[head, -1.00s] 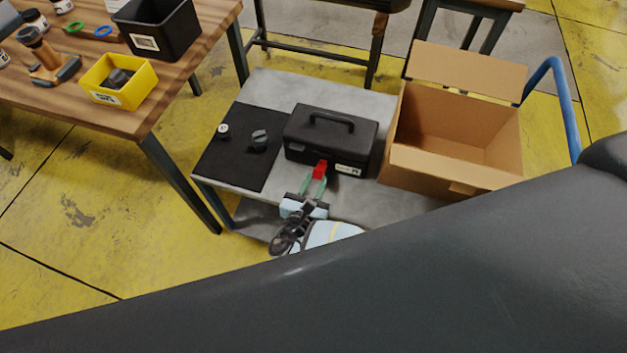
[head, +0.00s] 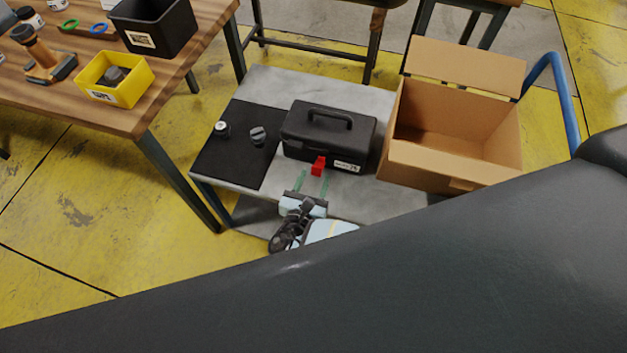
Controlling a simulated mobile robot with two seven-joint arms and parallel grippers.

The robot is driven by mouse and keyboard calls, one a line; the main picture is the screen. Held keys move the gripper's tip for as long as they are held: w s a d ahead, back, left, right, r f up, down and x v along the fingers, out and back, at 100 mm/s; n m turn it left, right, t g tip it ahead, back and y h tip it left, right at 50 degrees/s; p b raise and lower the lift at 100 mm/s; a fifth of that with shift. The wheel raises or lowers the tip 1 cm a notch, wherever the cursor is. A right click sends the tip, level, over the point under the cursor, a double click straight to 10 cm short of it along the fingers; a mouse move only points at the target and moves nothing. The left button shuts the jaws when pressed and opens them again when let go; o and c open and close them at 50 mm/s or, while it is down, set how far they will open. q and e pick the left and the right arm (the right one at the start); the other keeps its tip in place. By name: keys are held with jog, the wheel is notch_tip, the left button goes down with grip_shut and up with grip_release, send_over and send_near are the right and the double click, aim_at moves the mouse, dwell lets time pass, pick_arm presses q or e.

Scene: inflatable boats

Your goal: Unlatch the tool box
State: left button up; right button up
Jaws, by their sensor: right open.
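The black tool box (head: 345,122) sits shut on the grey cart top, its handle lying along the lid. A red latch (head: 318,166) stands out from the lower front of the box. My right gripper (head: 312,182) is in front of the box with its two green fingers spread apart. The latch is at the far end of the gap between the fingertips, and I see nothing held. Whether a fingertip touches the latch I cannot tell. My left gripper is not in view.
On the cart (head: 365,95), a black mat (head: 225,165) with two small knobs lies left of the box. An open cardboard box (head: 440,165) stands close on the right. A wooden table (head: 135,115) with bins is at the left. My dark arm hides the lower picture.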

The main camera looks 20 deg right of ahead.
jog(key=f+v, duration=0.1)
jog(key=v, duration=0.6)
jog(key=shift+s+a+r+p, duration=0.2)
jog(key=shift+s+r+p, duration=0.1)
jog(key=shift+r+p, duration=0.15)
